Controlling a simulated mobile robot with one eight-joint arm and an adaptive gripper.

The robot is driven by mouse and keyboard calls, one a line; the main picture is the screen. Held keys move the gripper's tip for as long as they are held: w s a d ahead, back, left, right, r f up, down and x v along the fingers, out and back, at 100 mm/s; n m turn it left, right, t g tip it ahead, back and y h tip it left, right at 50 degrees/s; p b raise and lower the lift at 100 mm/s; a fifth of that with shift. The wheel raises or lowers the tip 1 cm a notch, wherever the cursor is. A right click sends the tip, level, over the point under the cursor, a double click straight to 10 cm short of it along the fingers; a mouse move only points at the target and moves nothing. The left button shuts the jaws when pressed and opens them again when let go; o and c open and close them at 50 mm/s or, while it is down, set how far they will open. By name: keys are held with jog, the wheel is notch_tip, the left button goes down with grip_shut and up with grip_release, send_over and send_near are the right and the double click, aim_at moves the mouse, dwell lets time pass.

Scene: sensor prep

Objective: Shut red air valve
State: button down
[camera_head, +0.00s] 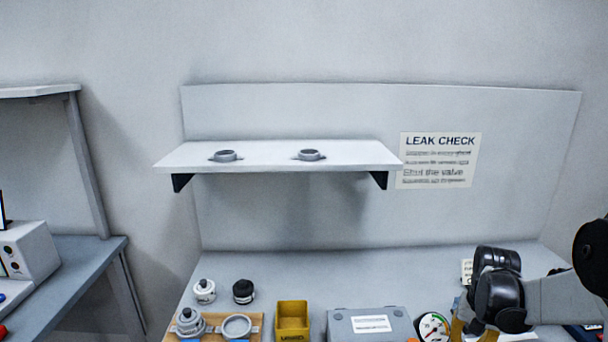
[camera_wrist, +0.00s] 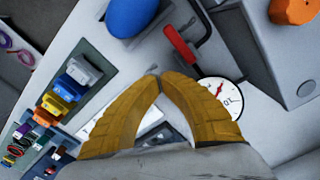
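The red valve handle (camera_wrist: 181,48) shows in the wrist view as a red lever lying along a dark grey pipe, beside a round white gauge (camera_wrist: 222,97). My gripper (camera_wrist: 158,76) has two yellow fingers whose tips meet just below the lower end of the red handle in the picture, apparently with nothing between them. I cannot tell whether they touch the handle. In the head view the gauge (camera_head: 432,328) is at the bottom edge, just left of my gripper (camera_head: 459,330), which is partly hidden by my arm. The red handle cannot be made out there.
A blue rounded object (camera_wrist: 131,14) and an orange knob (camera_wrist: 292,10) lie close to the handle. A grey box (camera_head: 345,326), yellow bin (camera_head: 292,318) and wooden board (camera_head: 211,333) stand left of the gauge. A shelf (camera_head: 270,156) overhangs the back. Coloured parts (camera_wrist: 63,100) line the wrist view's left.

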jog(key=shift+w, duration=0.2)
jog(key=shift+w, duration=0.45)
dwell(0.3)
notch_tip(320, 180, up, 6)
jog(key=p, duration=0.4)
jog(key=shift+a, duration=0.35)
